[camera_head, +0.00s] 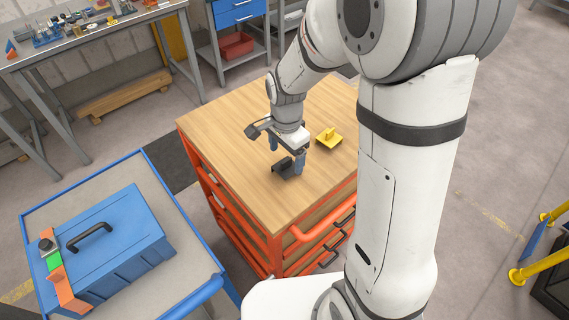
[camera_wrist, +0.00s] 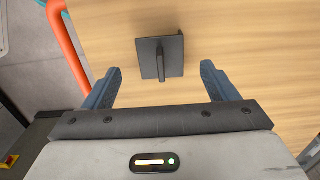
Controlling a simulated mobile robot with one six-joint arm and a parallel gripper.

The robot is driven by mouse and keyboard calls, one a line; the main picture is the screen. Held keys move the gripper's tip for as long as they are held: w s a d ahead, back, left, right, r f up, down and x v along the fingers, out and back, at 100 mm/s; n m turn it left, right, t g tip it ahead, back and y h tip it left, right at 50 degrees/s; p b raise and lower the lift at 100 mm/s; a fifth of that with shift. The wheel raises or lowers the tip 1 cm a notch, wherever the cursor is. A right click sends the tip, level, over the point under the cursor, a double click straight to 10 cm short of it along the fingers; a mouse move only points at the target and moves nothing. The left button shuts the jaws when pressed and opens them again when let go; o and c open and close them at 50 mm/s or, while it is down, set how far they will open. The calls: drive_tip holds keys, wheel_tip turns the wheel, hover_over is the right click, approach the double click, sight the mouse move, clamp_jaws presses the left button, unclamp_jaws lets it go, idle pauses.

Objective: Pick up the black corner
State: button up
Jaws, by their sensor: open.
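The black corner (camera_wrist: 174,56) is a dark square plate with an upright fin on it. It lies on the wooden top (camera_head: 225,120) of an orange drawer cabinet. In the head view the black corner (camera_head: 283,168) shows just below my gripper, partly hidden by it. My gripper (camera_head: 288,157) points down over the wooden top. In the wrist view my gripper (camera_wrist: 158,85) is open, with its two blue-grey fingers spread wide and nothing between them. The black corner shows beyond the fingertips, roughly centred between them.
A yellow part (camera_head: 329,138) of similar shape lies right of my gripper on the wooden top. The orange handle (camera_head: 318,228) runs along the cabinet's edge. A blue-edged cart (camera_head: 150,165) with a blue case (camera_head: 115,240) stands at lower left. The wooden top is otherwise clear.

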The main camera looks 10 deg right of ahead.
sight(286, 161)
drive_tip(key=shift+f, duration=1.85)
drive_tip(key=shift+c, duration=0.4)
drive_tip(key=c, duration=1)
